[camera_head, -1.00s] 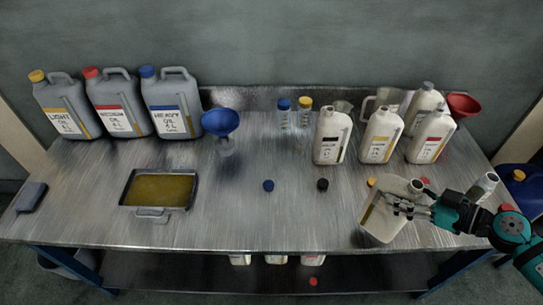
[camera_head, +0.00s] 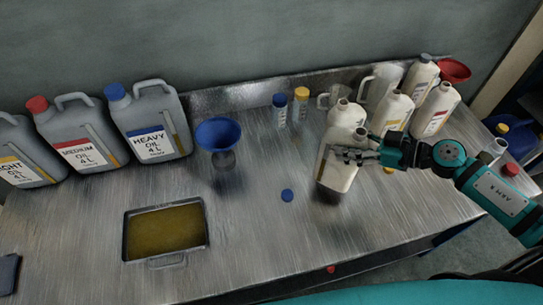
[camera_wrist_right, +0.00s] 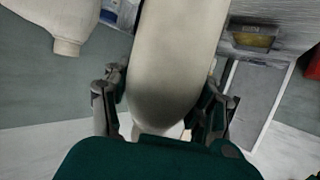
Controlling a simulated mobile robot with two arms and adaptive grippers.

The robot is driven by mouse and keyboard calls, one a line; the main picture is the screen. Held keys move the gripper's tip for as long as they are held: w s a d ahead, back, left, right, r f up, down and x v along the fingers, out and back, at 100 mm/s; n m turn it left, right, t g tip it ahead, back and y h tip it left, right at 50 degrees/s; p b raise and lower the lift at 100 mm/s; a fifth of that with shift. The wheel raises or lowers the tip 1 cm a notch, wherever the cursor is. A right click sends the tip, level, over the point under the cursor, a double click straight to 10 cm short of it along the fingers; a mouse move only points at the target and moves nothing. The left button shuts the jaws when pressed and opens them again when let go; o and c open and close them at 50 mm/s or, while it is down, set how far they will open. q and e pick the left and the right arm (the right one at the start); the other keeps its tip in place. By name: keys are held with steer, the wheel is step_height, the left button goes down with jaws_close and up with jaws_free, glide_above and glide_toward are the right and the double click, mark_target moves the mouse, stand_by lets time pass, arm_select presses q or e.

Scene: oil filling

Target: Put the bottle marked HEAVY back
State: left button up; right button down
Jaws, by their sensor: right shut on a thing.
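My right gripper (camera_head: 358,152) is shut on a white uncapped bottle (camera_head: 338,173), held over the front middle of the bench, slightly tilted. I cannot tell whether its base touches the bench. Its label is not readable. In the right wrist view the pale bottle (camera_wrist_right: 172,60) sits between the two fingers (camera_wrist_right: 165,108). The word HEAVY is readable on a grey canister with a blue cap (camera_head: 150,125) at the back left. Other white bottles (camera_head: 397,113) stand in a group at the back right, one partly hidden behind the held bottle. My left gripper is not in view.
A blue funnel (camera_head: 218,133) stands right of the canisters. An oil-filled tray (camera_head: 127,238) lies at the front left. A blue cap (camera_head: 287,195) lies left of the held bottle. Two small capped containers (camera_head: 300,104) stand at the back. The bench centre is mostly clear.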

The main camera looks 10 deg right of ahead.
mark_target(329, 130)
steer(key=shift+w+a+r, duration=0.15)
steer(key=shift+w+a, duration=0.25)
steer(key=shift+w, duration=0.05)
steer(key=w+a+p, duration=0.2)
steer(key=w+a, duration=0.1)
steer(key=shift+w+a, duration=0.1)
steer(key=shift+w, duration=0.3)
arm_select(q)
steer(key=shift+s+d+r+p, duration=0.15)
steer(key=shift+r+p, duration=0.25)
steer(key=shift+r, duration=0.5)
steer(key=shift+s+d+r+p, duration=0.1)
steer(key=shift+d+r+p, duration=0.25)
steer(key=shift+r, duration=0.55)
arm_select(e)
steer(key=d+f+x, duration=0.1)
steer(key=x, duration=1)
steer(key=shift+w+a, duration=0.25)
steer(key=shift+w, duration=0.15)
steer(key=shift+f, duration=0.15)
steer(key=shift+c, duration=1.9)
jaws_free()
steer(key=shift+s+f, duration=0.1)
steer(key=shift+s, duration=0.05)
